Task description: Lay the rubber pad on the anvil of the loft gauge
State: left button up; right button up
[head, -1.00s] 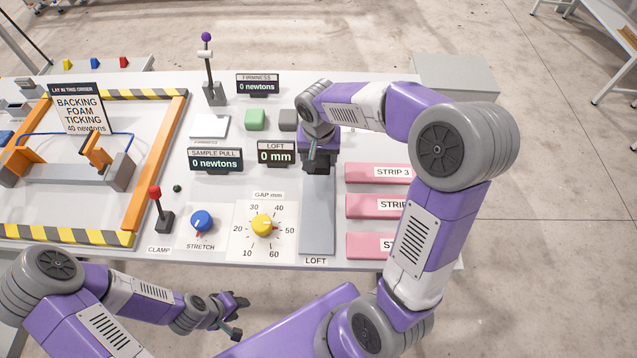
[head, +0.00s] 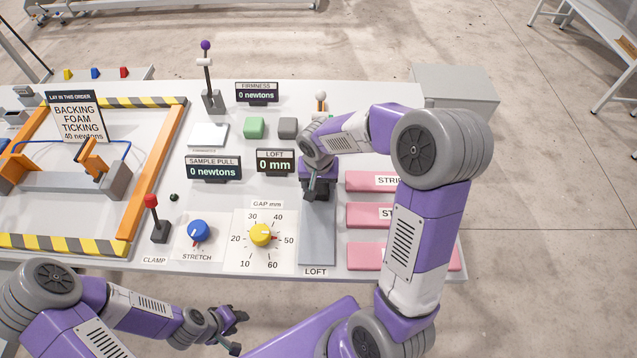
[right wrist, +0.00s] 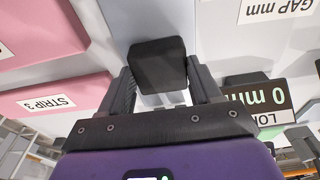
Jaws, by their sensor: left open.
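The rubber pad (right wrist: 158,65) is a dark rounded square between the two fingers of my right gripper (right wrist: 160,80) in the right wrist view. The fingers sit against its two sides. In the head view my right gripper (head: 318,192) is over the far part of the long blue-grey plate (head: 317,240) labelled LOFT, the anvil of the gauge. The arm and gripper hide most of the pad and the plate's far end there. I cannot tell whether the pad touches the plate. My left gripper (head: 236,330) is open and empty in front of the table.
Pink strips (head: 370,215) lie just right of the plate. The GAP dial (head: 262,235) is left of it, and the LOFT display (head: 275,161) reads 0 mm. Green (head: 254,127) and grey (head: 288,128) blocks stand behind. A striped frame (head: 150,180) fills the left side.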

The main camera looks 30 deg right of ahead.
jog(key=o, duration=0.5)
jog(key=shift+c, duration=0.2)
jog(key=shift+r, duration=0.1)
notch_tip(320, 180, up, 12)
jog(key=s+p, duration=0.1)
jog(key=p, duration=0.2)
jog(key=shift+s+a, duration=0.15)
jog(key=shift+a, duration=0.25)
